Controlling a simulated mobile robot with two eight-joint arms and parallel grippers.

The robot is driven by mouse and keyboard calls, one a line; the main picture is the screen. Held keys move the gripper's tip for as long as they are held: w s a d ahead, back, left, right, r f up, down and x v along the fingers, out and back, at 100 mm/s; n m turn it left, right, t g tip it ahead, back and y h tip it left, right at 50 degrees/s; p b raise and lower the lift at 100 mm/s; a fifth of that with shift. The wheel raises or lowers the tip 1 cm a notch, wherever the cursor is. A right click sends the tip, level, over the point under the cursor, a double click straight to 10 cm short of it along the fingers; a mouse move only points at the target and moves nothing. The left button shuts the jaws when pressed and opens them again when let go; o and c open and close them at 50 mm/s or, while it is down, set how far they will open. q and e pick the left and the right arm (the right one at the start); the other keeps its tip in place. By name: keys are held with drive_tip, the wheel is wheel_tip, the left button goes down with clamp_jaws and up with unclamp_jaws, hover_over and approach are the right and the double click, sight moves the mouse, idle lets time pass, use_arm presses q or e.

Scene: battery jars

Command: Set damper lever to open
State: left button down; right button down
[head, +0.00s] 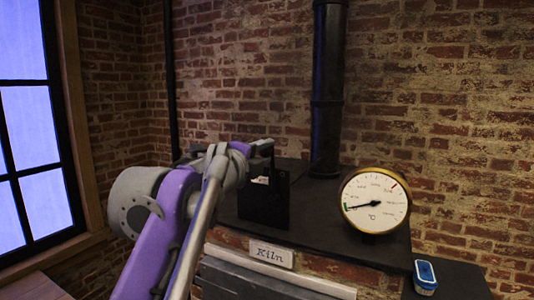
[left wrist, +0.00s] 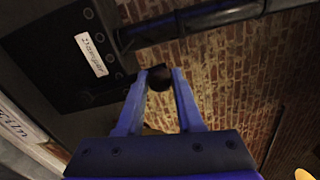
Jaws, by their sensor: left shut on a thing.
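The damper lever's dark round knob (left wrist: 160,80) sits between the fingertips of my left gripper (left wrist: 159,73) in the left wrist view. The blue fingers are shut on it. A dark plate with several bolts and a white "Damper" label (left wrist: 91,55) is to the left of the fingers. In the head view the black damper box (head: 264,207) stands on the kiln top, with my purple and grey left arm reaching to its upper left. My wrist hides most of the lever there, so its setting cannot be read. My right gripper is not in view.
A black stovepipe (head: 327,95) rises behind the box. A round brass-rimmed temperature gauge (head: 375,199) stands to the right on the dark kiln top (head: 325,228). A "Kiln" sign (head: 271,254) is on the front. A blue-and-white object (head: 425,276) lies at the lower right.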

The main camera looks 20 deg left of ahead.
use_arm(q)
drive_tip(key=shift+d, duration=0.1)
drive_tip(key=c, duration=0.5)
unclamp_jaws()
drive_tip(key=shift+d, duration=0.1)
drive_tip(key=shift+c, duration=0.2)
drive_tip(key=shift+s, duration=0.2)
drive_tip(key=s+b, duration=0.1)
drive_tip(key=s, duration=0.9)
drive_tip(key=shift+s+a+b, duration=0.25)
drive_tip(key=shift+b, duration=0.1)
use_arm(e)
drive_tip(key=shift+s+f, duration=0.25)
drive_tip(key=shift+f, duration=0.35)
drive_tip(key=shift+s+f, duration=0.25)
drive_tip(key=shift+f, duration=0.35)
